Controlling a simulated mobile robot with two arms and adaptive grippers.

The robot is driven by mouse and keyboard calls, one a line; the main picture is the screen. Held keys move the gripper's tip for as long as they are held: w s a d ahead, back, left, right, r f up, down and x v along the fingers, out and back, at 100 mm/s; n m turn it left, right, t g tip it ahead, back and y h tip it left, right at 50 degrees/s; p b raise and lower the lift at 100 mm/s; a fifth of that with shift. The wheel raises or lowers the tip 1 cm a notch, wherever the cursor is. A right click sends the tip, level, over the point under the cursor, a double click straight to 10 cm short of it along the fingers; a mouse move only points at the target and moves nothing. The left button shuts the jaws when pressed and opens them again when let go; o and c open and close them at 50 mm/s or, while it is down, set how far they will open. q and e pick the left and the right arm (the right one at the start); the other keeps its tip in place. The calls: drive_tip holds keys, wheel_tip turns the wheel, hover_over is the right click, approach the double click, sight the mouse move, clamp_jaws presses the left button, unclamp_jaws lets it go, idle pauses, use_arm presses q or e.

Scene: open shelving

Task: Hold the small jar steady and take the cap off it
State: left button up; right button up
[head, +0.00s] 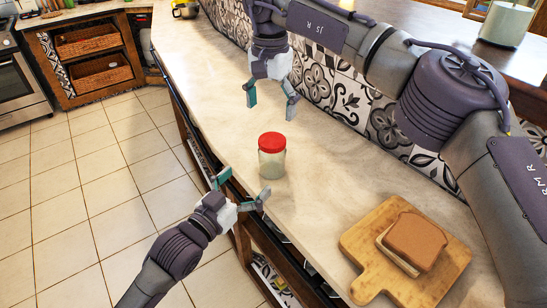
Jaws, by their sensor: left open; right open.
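A small glass jar (271,164) stands upright on the counter near its front edge. A red cap (272,142) sits on top of it. My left gripper (239,185) is open and empty below and to the left of the jar, at the counter's front edge, apart from the jar. My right gripper (271,106) is open and empty, with its fingers pointing down, above and behind the jar in the picture. It does not touch the cap.
A wooden cutting board (362,238) with bread slices (414,241) lies on the counter at lower right. The pale counter (205,75) is clear toward the upper left. A patterned tile wall (345,100) runs behind it. A grey-green canister (505,25) stands at upper right.

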sight(273, 156)
use_arm(q)
drive_tip(key=x, duration=1)
drive_tip(key=shift+w+d, duration=0.2)
use_arm(e)
drive_tip(key=shift+w+d+f, duration=0.1)
drive_tip(key=shift+w+d, duration=0.05)
drive_tip(key=shift+w, duration=0.05)
